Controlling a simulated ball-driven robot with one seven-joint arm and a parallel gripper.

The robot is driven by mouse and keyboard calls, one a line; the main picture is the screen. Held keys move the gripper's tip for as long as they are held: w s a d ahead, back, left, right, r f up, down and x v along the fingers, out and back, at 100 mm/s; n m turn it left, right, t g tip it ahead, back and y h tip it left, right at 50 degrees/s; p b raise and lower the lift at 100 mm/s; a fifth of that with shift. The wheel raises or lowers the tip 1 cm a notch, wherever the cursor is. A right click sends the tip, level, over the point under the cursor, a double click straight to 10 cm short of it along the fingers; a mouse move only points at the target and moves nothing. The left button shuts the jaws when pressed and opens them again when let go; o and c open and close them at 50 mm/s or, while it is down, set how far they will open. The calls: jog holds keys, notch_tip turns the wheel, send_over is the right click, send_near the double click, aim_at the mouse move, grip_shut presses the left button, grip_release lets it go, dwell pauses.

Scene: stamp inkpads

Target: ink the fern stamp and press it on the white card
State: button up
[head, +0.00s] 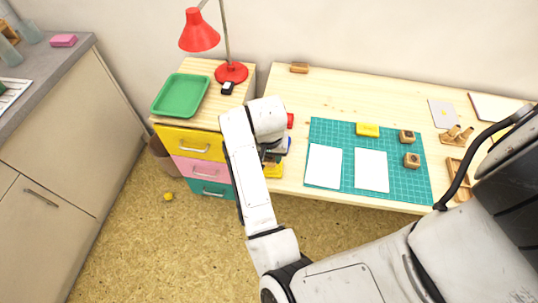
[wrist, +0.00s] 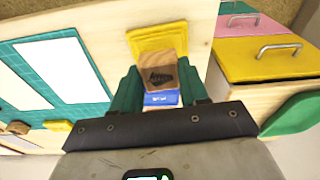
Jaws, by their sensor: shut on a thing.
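My gripper (wrist: 160,84) has its green fingers shut on a wooden stamp (wrist: 158,72) with a dark fern picture on the face toward the camera. A blue inkpad (wrist: 161,99) with white lettering shows between the fingers beside the stamp; I cannot tell whether they touch. A yellow inkpad (wrist: 152,38) lies just beyond the stamp. In the head view my arm hides most of the gripper, above the desk's left end by the blue inkpad (head: 285,145) and yellow inkpad (head: 273,171). Two white cards, left (head: 323,167) and right (head: 371,170), lie on the green mat (head: 345,132).
A red pad (head: 290,120) lies behind the blue one. Two wooden stamps, back (head: 407,136) and front (head: 412,160), and a yellow block (head: 367,130) rest on the mat. A drawer unit (head: 190,145) with a green tray (head: 181,95) and red lamp (head: 199,32) adjoins the desk.

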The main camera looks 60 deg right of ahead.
aim_at(269, 158)
jog(key=shift+r+p, duration=1.45)
jog(key=shift+r, duration=0.65)
